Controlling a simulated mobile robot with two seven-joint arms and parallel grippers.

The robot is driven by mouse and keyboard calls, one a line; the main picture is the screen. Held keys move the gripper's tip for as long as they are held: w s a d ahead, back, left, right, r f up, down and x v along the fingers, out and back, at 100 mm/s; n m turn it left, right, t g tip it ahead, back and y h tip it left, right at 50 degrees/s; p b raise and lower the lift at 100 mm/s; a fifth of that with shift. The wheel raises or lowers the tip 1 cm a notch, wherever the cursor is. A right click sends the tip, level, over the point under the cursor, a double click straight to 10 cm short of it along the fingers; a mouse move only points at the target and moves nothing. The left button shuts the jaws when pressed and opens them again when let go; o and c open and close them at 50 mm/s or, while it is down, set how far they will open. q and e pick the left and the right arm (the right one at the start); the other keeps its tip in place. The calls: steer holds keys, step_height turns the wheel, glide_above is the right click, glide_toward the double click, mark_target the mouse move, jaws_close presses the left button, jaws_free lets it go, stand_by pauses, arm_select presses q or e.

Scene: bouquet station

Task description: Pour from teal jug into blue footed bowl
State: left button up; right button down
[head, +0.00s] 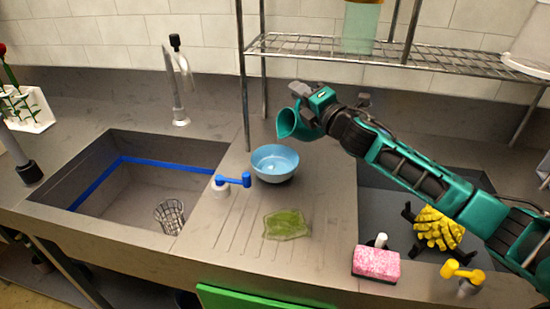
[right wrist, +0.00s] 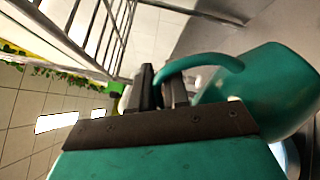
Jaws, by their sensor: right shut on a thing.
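The teal jug (head: 288,122) is held by my right gripper (head: 303,112), above and just behind the blue footed bowl (head: 275,165). The jug is tilted, with its mouth towards the lower left in the head view. In the right wrist view the fingers (right wrist: 165,88) are shut on the handle of the jug (right wrist: 262,88). The bowl stands upright on the counter right of the sink and looks light blue inside. I cannot make out any stream between jug and bowl. My left gripper is not in view.
A sink (head: 130,185) with a wire basket (head: 170,216) lies left of the bowl. A green cloth-like patch (head: 287,225), a pink sponge (head: 376,263) and yellow coils (head: 438,228) lie nearer. A wire shelf (head: 400,56) is behind.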

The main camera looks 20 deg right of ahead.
steer(key=shift+d+r, duration=0.1)
steer(key=shift+d, duration=0.3)
steer(key=shift+d, duration=0.1)
steer(key=shift+n, duration=0.3)
stand_by(0.6)
